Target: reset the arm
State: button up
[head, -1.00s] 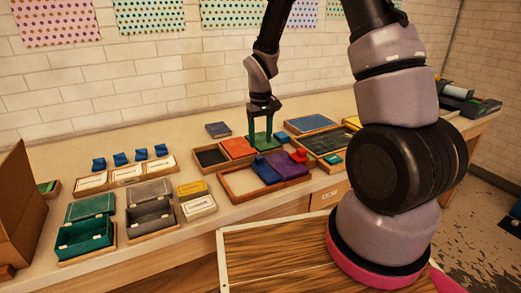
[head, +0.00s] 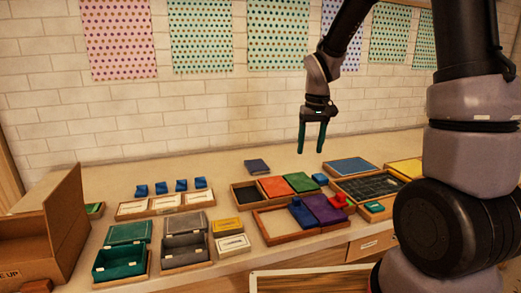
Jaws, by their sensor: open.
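My gripper (head: 312,148) hangs in the air above the back of the table, in front of the white brick wall. Its two dark green fingers point down, apart, with nothing between them. The gripper is clear of both pads. My arm comes down from the top of the picture, and its large links cover the right side.
A front tray (head: 270,239) holds blue and purple pieces. Open teal (head: 120,268) and grey boxes stand front left, near a cardboard box (head: 62,235). Small blue blocks stand behind white-labelled boxes (head: 165,204). The table's back strip is mostly clear.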

jog(key=s+d+r+m+t, duration=0.2)
jog(key=s+r+m+t, duration=0.1)
jog(key=s+r, duration=0.6)
jog(key=s+d+r+m+t+y, duration=0.1)
jog(key=s+d+r+m+t, duration=0.1)
jog(key=s+r, duration=0.7)
jog(key=shift+s+d+r+m+t+y, duration=0.3)
jog(key=shift+s+d+r+m+t, duration=0.15)
jog(key=shift+d, duration=0.4)
